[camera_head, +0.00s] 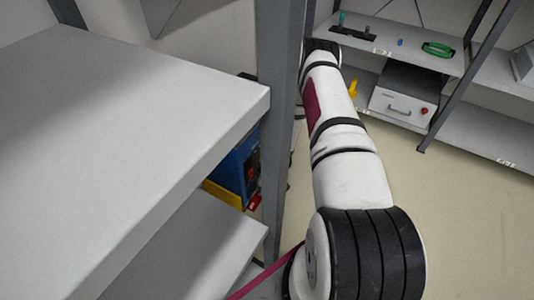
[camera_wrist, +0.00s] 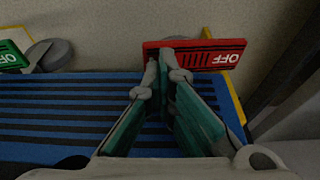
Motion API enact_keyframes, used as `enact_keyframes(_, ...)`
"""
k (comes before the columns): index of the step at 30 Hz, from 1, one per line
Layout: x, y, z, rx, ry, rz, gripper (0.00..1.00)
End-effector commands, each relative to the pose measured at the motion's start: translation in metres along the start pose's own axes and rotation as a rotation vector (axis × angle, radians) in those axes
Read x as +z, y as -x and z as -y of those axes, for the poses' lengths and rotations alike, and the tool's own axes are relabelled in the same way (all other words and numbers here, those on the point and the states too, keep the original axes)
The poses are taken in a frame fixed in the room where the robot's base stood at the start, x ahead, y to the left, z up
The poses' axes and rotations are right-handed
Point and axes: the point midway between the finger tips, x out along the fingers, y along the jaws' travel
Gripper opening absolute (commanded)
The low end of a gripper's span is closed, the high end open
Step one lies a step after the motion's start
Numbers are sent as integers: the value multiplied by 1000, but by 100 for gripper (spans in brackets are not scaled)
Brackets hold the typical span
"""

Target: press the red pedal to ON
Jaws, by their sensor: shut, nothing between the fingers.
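The red pedal (camera_wrist: 194,58) lies at the top middle of the wrist view. It has black slots and a white label reading OFF upside down at its right end. My gripper (camera_wrist: 167,58) is shut and empty. Its fingertips overlap the pedal's left-middle part in the picture; I cannot tell whether they touch it. A blue ribbed base (camera_wrist: 60,115) with a yellow edge lies below the fingers. In the head view, a small red piece (camera_head: 255,202) shows beside the blue unit (camera_head: 236,170), low behind the shelf. My gripper is hidden there.
A green pedal (camera_wrist: 12,56), also marked OFF, is at the wrist view's left edge beside a grey round part (camera_wrist: 48,54). A grey upright post (camera_head: 280,120) and shelf boards (camera_head: 150,110) stand close to my arm. Open floor (camera_head: 465,220) lies to the right.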

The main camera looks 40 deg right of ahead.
Motion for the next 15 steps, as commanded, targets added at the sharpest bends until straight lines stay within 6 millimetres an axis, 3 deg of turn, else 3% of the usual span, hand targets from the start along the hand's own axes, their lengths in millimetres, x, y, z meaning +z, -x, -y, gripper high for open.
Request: enact_keyframes(15, 3, -9, 1, -1, 0, 0, 0)
